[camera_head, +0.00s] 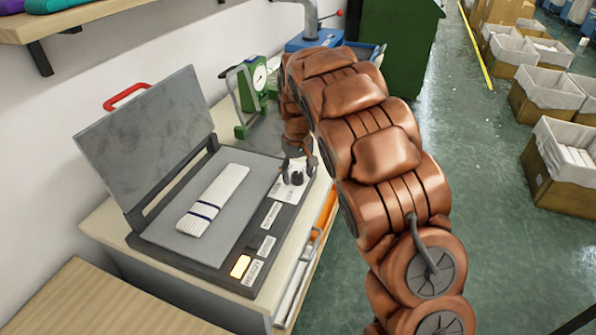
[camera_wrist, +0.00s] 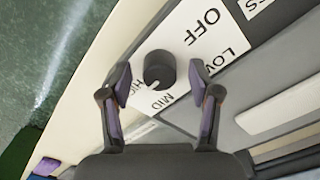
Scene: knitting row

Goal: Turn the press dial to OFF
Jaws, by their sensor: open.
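The press (camera_head: 178,246) stands on a pale cabinet with its grey lid (camera_head: 145,135) raised. Its black round dial (camera_wrist: 158,68) sits on a white label plate marked OFF, LOW, MID and a partly hidden word starting HI. A pale mark on the dial's lower side points toward the MID and HI lettering, away from OFF; I cannot tell which of the two exactly. My gripper (camera_wrist: 160,84) is open, its fingertips on either side of the dial and apart from it. In the head view my gripper (camera_head: 299,163) is over the press's right rear corner, partly hiding the dial.
A white folded knit (camera_head: 215,198) with dark bands lies on the press plate. A yellow lamp (camera_head: 240,266) glows at the front. Cardboard bins (camera_head: 562,165) stand across the green floor at right.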

